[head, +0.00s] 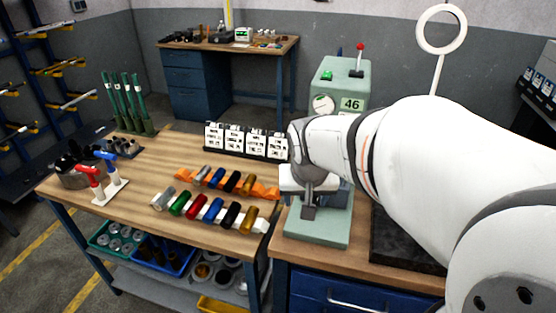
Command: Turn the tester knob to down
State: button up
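The tester is a pale green machine (327,73) on the right bench, with a round dial gauge, a display reading 46 and a green button on top. A red-tipped lever (359,56) stands upright on its top. I cannot make out a separate knob; the tester's middle is hidden behind my arm. My gripper (308,213) is in front of the tester column, above its green base (318,238). Its fingers point down and look dark grey; their spacing and any contact are not clear.
A dark plate (392,248) lies right of the tester base. A white ring on a stand (441,30) rises behind my arm.

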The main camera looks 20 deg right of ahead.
aim_at(317, 198)
jog(key=w+d+f+m, duration=0.1)
jog(key=w+d+f, duration=0.1)
jog(key=w+f, duration=0.1)
jog(key=w+d+f+m, duration=0.1)
jog(key=w+d+f, duration=0.2)
jog(key=f, duration=0.1)
jog(key=w+d+f+m+h, duration=0.1)
jog(key=w+d+f, duration=0.2)
jog(key=f, duration=0.1)
jog(key=shift+w+f+b, duration=0.1)
jog(key=shift+w+b, duration=0.25)
jog(key=shift+w, duration=0.05)
jog(key=shift+x, duration=0.75)
